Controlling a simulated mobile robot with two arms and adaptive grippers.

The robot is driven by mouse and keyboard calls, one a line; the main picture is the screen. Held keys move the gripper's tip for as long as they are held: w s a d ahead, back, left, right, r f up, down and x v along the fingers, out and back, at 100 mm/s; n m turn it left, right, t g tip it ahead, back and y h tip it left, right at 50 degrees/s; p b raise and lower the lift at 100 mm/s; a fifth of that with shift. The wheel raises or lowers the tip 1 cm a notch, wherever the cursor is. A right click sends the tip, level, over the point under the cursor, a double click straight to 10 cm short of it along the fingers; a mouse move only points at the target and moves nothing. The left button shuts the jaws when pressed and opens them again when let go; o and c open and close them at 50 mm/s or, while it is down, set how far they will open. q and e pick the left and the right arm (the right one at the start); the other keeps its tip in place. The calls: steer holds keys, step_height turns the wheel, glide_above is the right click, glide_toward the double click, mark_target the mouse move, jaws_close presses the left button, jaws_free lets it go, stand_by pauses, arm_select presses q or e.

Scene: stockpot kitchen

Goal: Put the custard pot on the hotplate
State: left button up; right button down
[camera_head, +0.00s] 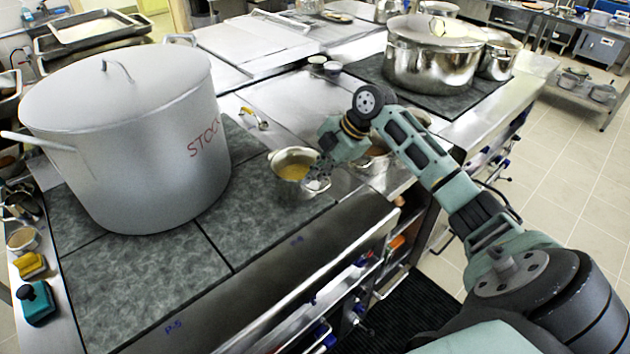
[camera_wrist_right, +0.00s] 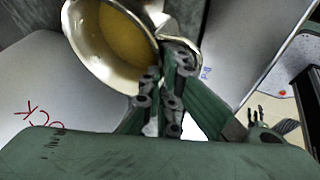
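The custard pot (camera_head: 293,170) is a small shiny metal pot with yellow custard inside. In the head view it is at the right end of the dark mottled hotplate (camera_head: 262,226), right of the big stockpot. I cannot tell whether its base touches the surface. My right gripper (camera_head: 320,174) is at the pot's right side. In the wrist view its fingers (camera_wrist_right: 165,88) are close together at the rim and handle of the pot (camera_wrist_right: 100,35), shut on it. My left gripper is outside the head view; a small dark fingered shape at the wrist view's right may be it.
The large grey stockpot (camera_head: 130,135) fills much of the hotplate's left. Bare hotplate lies in front of it. A steel pot (camera_head: 432,62) stands on the back right hob. Another pan (camera_head: 372,158) is partly hidden behind my right arm. A yellow-handled item (camera_head: 253,117) lies behind.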

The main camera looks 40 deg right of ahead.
mark_target(309, 193)
step_height(309, 193, down, 4)
steer(key=shift+r+p, duration=0.1)
steer(key=shift+p, duration=0.6)
steer(key=c, duration=2.4)
jaws_free()
steer(key=shift+s, duration=0.15)
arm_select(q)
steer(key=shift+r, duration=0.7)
arm_select(e)
steer(key=o, duration=0.4)
arm_select(q)
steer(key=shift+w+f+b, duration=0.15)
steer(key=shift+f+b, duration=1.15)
steer(key=shift+b, duration=0.05)
arm_select(e)
steer(key=shift+v, duration=5.95)
